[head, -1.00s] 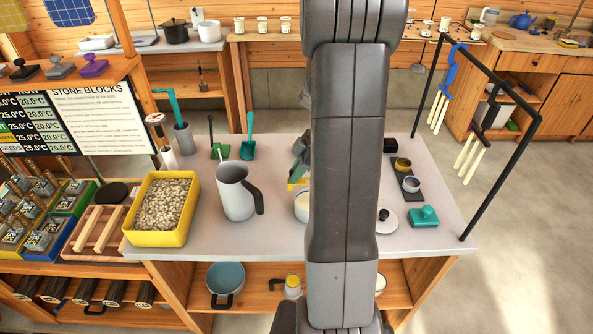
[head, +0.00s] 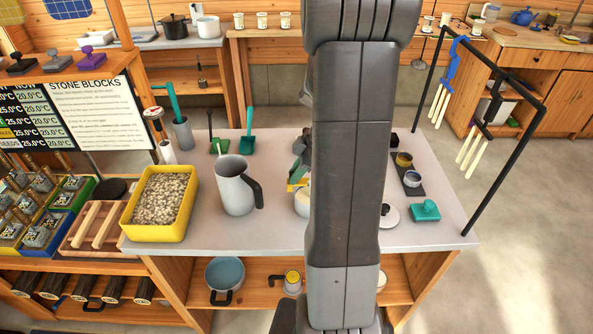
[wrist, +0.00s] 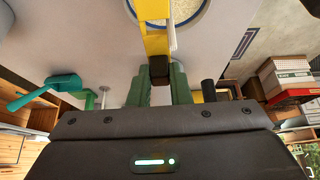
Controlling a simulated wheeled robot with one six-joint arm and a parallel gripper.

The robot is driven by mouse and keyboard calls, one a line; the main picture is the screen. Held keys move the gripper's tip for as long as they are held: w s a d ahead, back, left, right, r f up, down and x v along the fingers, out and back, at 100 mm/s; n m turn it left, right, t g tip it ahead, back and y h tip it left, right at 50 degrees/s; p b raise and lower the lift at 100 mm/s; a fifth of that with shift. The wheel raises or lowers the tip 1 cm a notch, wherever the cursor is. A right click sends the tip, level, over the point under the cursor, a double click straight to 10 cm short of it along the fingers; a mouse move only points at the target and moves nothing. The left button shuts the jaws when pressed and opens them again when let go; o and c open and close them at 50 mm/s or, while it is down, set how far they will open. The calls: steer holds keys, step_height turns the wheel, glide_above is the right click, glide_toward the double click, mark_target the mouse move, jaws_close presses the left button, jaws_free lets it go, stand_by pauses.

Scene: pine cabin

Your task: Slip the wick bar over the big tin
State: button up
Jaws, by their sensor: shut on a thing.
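The wick bar is yellow with a dark block at the gripped end. It shows in the wrist view (wrist: 156,42) and as a small piece beside my arm in the head view (head: 297,186). My gripper (wrist: 159,80) is shut on it, with green fingers on both sides of the dark block. The big tin is round and pale, with a cream inside, at the top of the wrist view (wrist: 190,20). In the head view the tin (head: 300,204) is mostly hidden behind my arm. The bar overlaps the tin's rim in both views; I cannot tell whether they touch.
On the worktop (head: 270,235), a grey jug (head: 233,188) and a yellow tub of pellets (head: 160,203) stand left of the tin. A white lid (head: 389,216), a teal block (head: 425,210) and a dark tray (head: 408,176) lie right. A black rack (head: 497,170) stands at the right edge.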

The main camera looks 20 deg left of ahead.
steer(key=shift+s+d+b, duration=0.15)
steer(key=shift+s+b, duration=0.15)
steer(key=shift+s, duration=0.35)
steer(key=shift+b, duration=0.4)
stand_by(0.5)
steer(key=shift+f+b, duration=0.35)
steer(key=shift+f+b, duration=0.35)
steer(key=shift+b, duration=0.05)
steer(key=shift+f+b, duration=0.5)
steer(key=shift+b, duration=0.1)
steer(key=o, duration=1.2)
steer(key=shift+o, duration=0.2)
